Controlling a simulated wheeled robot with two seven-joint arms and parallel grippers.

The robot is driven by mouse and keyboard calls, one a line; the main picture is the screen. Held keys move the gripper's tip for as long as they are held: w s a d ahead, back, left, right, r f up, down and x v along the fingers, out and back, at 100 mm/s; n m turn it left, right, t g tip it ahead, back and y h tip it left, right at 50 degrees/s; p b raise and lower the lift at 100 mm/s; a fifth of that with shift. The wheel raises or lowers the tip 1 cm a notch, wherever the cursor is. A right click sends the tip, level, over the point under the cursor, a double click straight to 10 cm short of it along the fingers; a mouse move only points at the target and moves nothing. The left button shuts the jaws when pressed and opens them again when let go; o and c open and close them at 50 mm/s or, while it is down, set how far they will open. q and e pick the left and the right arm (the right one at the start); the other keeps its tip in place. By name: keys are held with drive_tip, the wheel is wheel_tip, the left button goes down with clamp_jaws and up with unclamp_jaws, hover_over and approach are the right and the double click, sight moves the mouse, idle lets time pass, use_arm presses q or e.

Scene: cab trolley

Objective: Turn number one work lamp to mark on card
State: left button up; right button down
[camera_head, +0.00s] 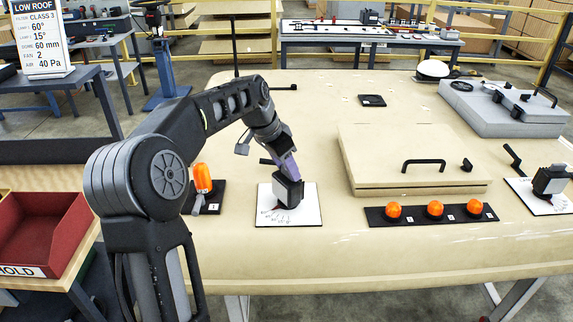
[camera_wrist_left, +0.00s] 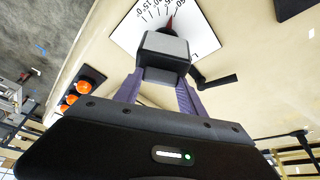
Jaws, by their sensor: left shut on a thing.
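The work lamp held by my left gripper (camera_head: 287,172) is a grey and black box (camera_head: 290,193) on a white dial plate (camera_head: 308,212). The left wrist view shows the lamp (camera_wrist_left: 163,50) between my gripper's two purple fingers (camera_wrist_left: 160,80), which are shut on its sides. A red pointer (camera_wrist_left: 170,23) sticks out over the printed degree scale, near the 60 end; its exact reading is unclear. The card (camera_head: 45,38) at the upper left reads lamp 1 60° and lamp 2 15°. A second lamp (camera_head: 549,180) stands on its own dial plate at the right. My right gripper is out of view.
An orange beacon (camera_head: 203,178) on a black base stands left of the dial plate. A black strip with orange domes (camera_head: 431,213) and a raised hatch with a black handle (camera_head: 423,164) lie to the right. A black lever (camera_wrist_left: 215,80) sits beside the held lamp.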

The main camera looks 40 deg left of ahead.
use_arm(q)
drive_tip(key=shift+r+m, duration=0.1)
drive_tip(key=shift+m, duration=0.5)
drive_tip(key=o, duration=1.4)
drive_tip(key=shift+c, duration=0.2)
drive_tip(key=v, duration=0.7)
drive_tip(key=shift+a+r+b, duration=0.25)
drive_tip(key=shift+r+b, duration=0.1)
drive_tip(key=shift+b, duration=0.1)
